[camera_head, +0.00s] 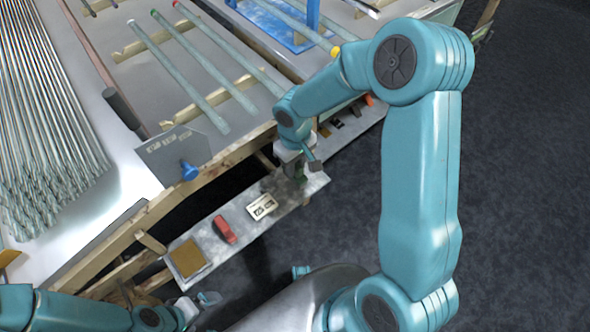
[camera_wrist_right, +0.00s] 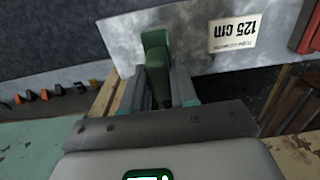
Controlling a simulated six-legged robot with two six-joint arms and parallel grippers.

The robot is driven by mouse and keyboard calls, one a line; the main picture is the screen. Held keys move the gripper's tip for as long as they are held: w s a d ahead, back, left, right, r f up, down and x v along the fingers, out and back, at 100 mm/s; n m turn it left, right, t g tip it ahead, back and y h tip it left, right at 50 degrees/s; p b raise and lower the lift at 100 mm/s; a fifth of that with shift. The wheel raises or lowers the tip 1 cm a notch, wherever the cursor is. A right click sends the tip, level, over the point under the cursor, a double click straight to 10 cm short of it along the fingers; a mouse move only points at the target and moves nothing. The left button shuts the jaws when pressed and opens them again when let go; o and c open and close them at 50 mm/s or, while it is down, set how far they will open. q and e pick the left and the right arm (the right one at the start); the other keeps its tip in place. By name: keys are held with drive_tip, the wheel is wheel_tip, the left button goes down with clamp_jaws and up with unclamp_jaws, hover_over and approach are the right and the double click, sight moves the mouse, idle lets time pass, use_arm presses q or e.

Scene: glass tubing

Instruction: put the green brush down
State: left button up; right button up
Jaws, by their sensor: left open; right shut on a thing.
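The green brush (camera_wrist_right: 157,62) shows in the right wrist view between the fingers of my right gripper (camera_wrist_right: 160,88), which is shut on it. Its green end points out past the fingertips, over the grey metal shelf (camera_wrist_right: 200,15). In the head view my right gripper (camera_head: 298,172) is low at the shelf's (camera_head: 285,207) far end, and little of the brush is visible there. I cannot tell whether the brush touches the shelf. My left gripper (camera_head: 200,303) is open and empty at the lower left, in front of the shelf's near end.
On the shelf are a "125 cm" label (camera_head: 262,207), a red object (camera_head: 224,229) and a brown pad (camera_head: 187,259). A plate with a blue knob (camera_head: 189,171) stands at the table edge above. Glass tubes (camera_head: 178,68) lie on the table. Bare shelf shows between label and gripper.

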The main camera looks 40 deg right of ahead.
wheel_tip(320, 180, down, 3)
drive_tip(key=shift+w+f, duration=0.1)
drive_tip(key=shift+b, duration=0.4)
drive_tip(key=o, duration=0.9)
drive_tip(key=shift+o, duration=0.2)
